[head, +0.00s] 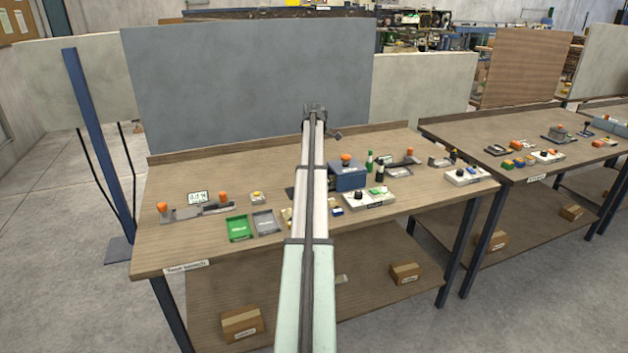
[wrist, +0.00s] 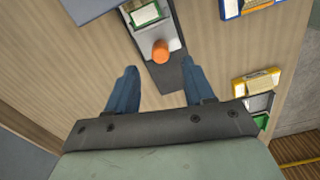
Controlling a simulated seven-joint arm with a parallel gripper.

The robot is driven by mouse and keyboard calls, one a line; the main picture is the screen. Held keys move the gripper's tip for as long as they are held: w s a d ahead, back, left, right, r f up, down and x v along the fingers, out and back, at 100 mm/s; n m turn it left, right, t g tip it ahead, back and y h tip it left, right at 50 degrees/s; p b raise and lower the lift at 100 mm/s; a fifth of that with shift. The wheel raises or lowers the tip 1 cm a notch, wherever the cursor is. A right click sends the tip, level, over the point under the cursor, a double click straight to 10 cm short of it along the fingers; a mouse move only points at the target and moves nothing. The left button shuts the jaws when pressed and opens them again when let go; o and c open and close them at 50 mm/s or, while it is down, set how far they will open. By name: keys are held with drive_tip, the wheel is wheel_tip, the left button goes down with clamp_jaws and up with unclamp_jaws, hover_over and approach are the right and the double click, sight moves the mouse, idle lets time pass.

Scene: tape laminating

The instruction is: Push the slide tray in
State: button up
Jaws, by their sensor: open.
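In the wrist view, a grey slide tray (wrist: 153,36) carries an upright orange knob (wrist: 161,52) and a white card with a green edge (wrist: 146,13). The tray lies on a darker grey strip (wrist: 170,76) that runs down between my fingers. My gripper (wrist: 156,86) is open and empty, with one blue finger on each side of the strip. The knob is a little beyond the fingertips, and I see no contact. In the head view my arm hides part of the bench, and the fingers cannot be made out.
The wooden bench (head: 185,240) holds a blue box (head: 348,176), green tray (head: 238,228), grey tray (head: 265,222) and a device with orange knobs (head: 190,212). In the wrist view, yellow-edged boxes (wrist: 257,82) lie to the right. Bare wood lies left of the fingers.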

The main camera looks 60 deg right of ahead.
drive_tip(key=shift+f, duration=3.15)
clamp_jaws()
